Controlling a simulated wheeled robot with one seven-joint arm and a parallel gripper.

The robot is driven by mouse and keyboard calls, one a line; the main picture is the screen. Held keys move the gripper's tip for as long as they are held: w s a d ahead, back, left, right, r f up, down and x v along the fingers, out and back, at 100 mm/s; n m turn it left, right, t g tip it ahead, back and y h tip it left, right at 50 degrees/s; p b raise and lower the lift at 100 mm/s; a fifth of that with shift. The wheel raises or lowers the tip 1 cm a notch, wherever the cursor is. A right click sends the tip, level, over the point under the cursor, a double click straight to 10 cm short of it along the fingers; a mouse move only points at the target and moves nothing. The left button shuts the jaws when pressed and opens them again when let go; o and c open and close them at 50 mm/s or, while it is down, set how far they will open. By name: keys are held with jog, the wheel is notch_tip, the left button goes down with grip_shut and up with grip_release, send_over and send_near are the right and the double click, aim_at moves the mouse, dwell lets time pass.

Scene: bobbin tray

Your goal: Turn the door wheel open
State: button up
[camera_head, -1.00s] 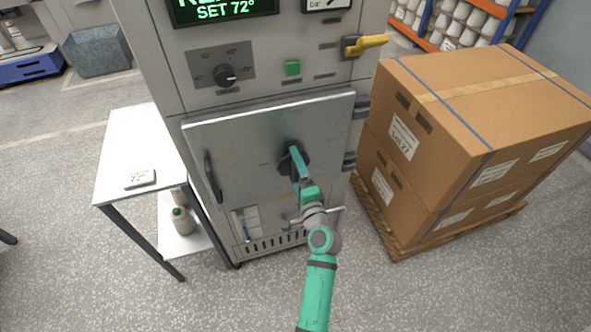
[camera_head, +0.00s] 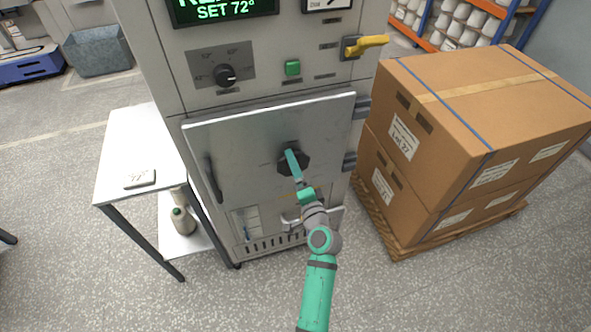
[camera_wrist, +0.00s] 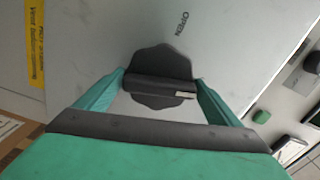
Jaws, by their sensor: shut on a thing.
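The door wheel (camera_head: 304,163) is a dark, lobed knob on the grey cabinet door (camera_head: 245,145). In the wrist view the wheel (camera_wrist: 160,58) shows a raised dark grip bar across it, with a pale mark at its right end. My gripper (camera_head: 291,156) reaches up to the wheel from below. In the wrist view my gripper (camera_wrist: 160,82) has one teal finger at each end of the bar and is shut on it. The word OPEN is printed on the door beside the wheel. I see no clear gap at the door's edge.
A dark door handle (camera_head: 213,180) is left of the wheel. A yellow lever (camera_head: 366,45) and a green button (camera_head: 292,68) are above. Stacked cartons (camera_head: 470,110) on a pallet stand close on the right. A white side table (camera_head: 135,160) stands left.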

jog(key=n, duration=0.4)
jog(key=shift+n, duration=0.3)
jog(key=n, duration=0.3)
jog(key=shift+n, duration=0.3)
jog(key=n, duration=0.7)
jog(key=o, duration=0.9)
jog(key=v, duration=1)
jog(key=shift+s, duration=0.4)
jog(key=shift+d, duration=0.15)
